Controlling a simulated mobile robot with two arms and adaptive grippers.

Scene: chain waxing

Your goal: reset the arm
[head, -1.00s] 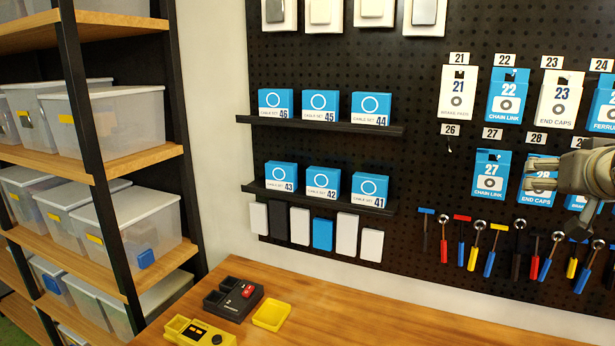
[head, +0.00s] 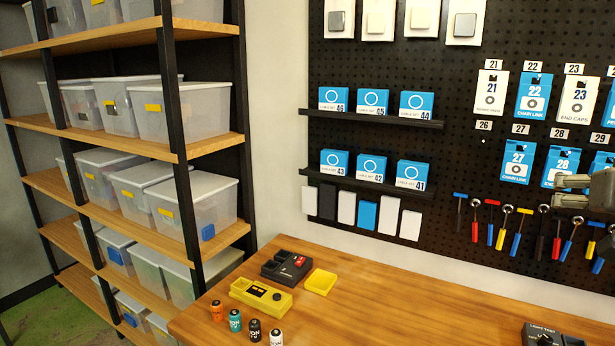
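My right gripper (head: 562,191) is at the right edge of the head view, in front of the black pegboard (head: 455,150). Its two fingers point left with a gap between them, and nothing shows between them. It covers part of the blue END CAPS box (head: 562,165) under label 28. Most of my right arm is cut off by the picture edge. My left gripper is not in view.
The wooden workbench (head: 400,300) holds a yellow device (head: 262,296), a dark device (head: 287,267), a yellow tray (head: 321,282) and several small bottles (head: 254,330). A black box (head: 550,335) sits at lower right. Shelves with bins (head: 195,195) stand left.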

